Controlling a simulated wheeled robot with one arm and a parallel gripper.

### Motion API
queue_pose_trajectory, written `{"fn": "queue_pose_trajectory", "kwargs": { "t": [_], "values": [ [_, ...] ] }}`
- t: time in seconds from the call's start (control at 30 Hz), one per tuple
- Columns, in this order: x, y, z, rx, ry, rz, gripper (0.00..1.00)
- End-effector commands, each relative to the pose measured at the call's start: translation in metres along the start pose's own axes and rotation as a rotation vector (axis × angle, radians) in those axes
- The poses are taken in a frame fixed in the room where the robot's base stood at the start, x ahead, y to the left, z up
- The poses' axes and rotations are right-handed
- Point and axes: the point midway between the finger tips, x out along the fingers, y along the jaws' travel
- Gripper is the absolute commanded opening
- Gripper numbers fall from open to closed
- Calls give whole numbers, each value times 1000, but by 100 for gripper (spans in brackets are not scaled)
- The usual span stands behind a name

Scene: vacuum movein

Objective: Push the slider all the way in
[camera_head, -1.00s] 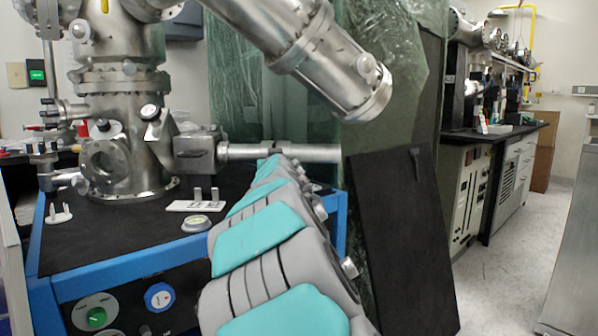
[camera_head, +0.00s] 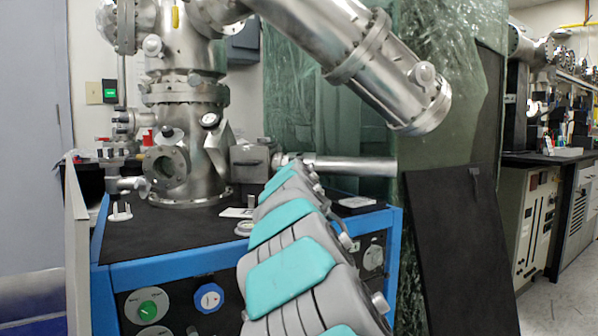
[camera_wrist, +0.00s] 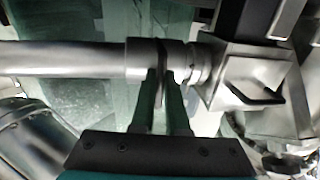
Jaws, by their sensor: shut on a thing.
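In the wrist view, the slider (camera_wrist: 140,58) is a metal collar around a horizontal steel tube (camera_wrist: 60,60). My gripper (camera_wrist: 161,78) is shut on it, with one finger on each side of the collar's flange. Just right of the flange are a short ribbed fitting (camera_wrist: 190,62) and an angular metal box (camera_wrist: 245,75). In the head view, the same tube (camera_head: 350,166) runs right from the box (camera_head: 249,163). My grey and teal arm reaches to the tube close to the box and hides the fingers and most of the slider there.
The steel chamber (camera_head: 185,150) stands on a black-topped blue cart (camera_head: 150,235). A thick slanted cylinder (camera_head: 350,60) hangs above the tube. A dark panel (camera_head: 460,250) leans at the right. Small loose parts lie near the arm, including a round disc (camera_head: 244,228).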

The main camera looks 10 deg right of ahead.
Motion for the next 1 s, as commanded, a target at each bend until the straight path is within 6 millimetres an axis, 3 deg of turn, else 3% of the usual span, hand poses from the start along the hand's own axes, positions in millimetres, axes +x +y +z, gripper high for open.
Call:
{"fn": "queue_pose_trajectory", "kwargs": {
  "t": [0.07, 0.1, 0.33, 0.67, 1.0],
  "values": [
    [0, 0, -2, 0, 3, -1, 0],
    [0, 0, -2, 0, 3, -1, 17],
    [0, 0, -1, 0, 1, 0, 42],
    [-3, 0, -1, 0, 1, 0, 42],
    [-41, 0, -1, -1, 0, 1, 42]
  ]
}}
